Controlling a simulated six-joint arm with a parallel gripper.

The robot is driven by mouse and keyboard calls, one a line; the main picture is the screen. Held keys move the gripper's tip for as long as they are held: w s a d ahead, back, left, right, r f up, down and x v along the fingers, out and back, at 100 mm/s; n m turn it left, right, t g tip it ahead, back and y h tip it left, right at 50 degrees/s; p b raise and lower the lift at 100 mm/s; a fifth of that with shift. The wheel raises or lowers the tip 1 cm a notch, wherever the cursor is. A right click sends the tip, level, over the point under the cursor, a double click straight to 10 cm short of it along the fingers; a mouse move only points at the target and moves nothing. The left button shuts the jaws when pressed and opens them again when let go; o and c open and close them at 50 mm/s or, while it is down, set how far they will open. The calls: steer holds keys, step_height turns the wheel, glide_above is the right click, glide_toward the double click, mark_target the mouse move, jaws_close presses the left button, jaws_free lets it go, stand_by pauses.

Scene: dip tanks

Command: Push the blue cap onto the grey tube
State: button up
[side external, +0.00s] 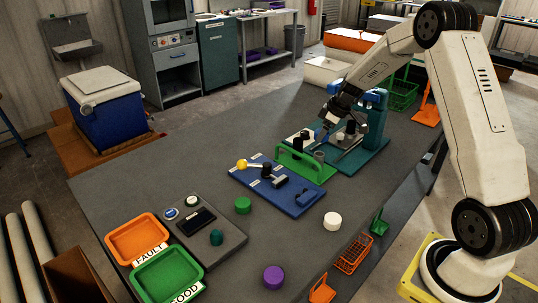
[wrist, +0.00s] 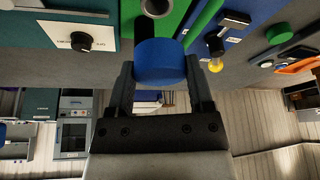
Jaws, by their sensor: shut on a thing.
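The blue cap (wrist: 160,62) is between the two fingers of my gripper (wrist: 161,72) in the wrist view, which is shut on it. In the side view my gripper (side external: 326,128) is low over the green stand (side external: 306,167), with a small blue patch of the cap (side external: 319,135) showing. The grey tube (side external: 319,156) stands upright at the stand. Its open round end (wrist: 157,7) also shows at the top edge of the wrist view, beyond the cap. The cap appears apart from the tube; the exact gap and alignment cannot be told.
A teal machine (side external: 376,120) stands close behind my gripper. A blue board (side external: 300,208) with a yellow-knobbed lever (side external: 242,164) lies in front of the stand. Green (side external: 243,205), white (side external: 332,220) and purple (side external: 273,277) round pieces lie nearer. Orange (side external: 137,236) and green (side external: 168,276) trays are front left.

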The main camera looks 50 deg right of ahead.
steer(key=shift+f, duration=2.15)
steer(key=shift+f, duration=1.6)
stand_by(1.2)
steer(key=o, duration=1.2)
steer(key=shift+r, duration=0.15)
steer(key=shift+r, duration=3.9)
